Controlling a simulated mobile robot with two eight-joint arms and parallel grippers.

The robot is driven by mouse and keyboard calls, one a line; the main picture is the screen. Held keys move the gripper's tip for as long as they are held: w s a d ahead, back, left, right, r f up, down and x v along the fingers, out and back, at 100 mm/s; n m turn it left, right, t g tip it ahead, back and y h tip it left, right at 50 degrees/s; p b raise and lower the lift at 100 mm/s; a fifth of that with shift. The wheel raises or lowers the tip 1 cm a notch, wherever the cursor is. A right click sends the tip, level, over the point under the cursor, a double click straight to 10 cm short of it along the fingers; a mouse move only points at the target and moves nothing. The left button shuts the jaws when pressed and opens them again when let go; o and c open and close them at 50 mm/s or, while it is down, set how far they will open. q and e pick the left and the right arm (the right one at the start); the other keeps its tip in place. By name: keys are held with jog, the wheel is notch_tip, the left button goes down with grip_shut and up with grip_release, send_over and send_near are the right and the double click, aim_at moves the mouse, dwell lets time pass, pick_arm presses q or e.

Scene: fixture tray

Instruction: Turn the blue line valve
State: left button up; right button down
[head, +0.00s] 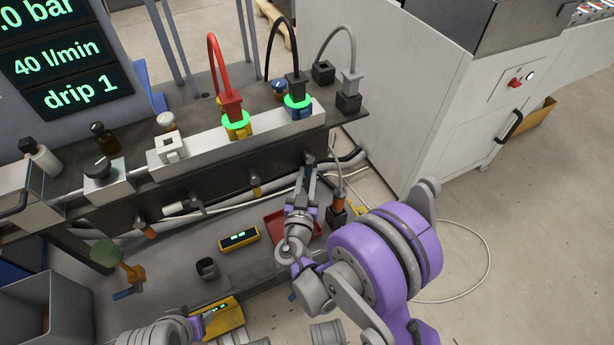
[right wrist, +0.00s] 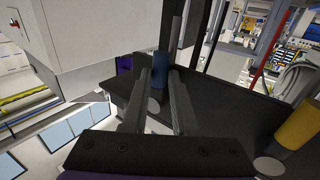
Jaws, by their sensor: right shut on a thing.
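My right gripper (head: 311,170) reaches up to the dark front face of the fixture bench, below the black hose with the blue fitting (head: 298,112). In the right wrist view its two fingers (right wrist: 161,82) are shut on the blue valve handle (right wrist: 160,64), a short blue cylinder between the fingertips. In the head view this handle is hidden by the gripper. The yellow valve handle (head: 255,187) sits to its left on the same face and also shows in the right wrist view (right wrist: 297,122). Part of my left arm shows at the bottom; its jaws are not clear.
A red hose ends in a yellow fitting (head: 237,128). Green rings glow at the red and black hose ends. A display (head: 65,55) reads "40 l/min" and "drip 1". A white cabinet (head: 400,100) stands right.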

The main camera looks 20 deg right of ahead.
jog(key=c, duration=1)
grip_release()
jog(key=v, duration=1)
jog(key=shift+s+a, duration=0.1)
jog(key=shift+s, duration=0.3)
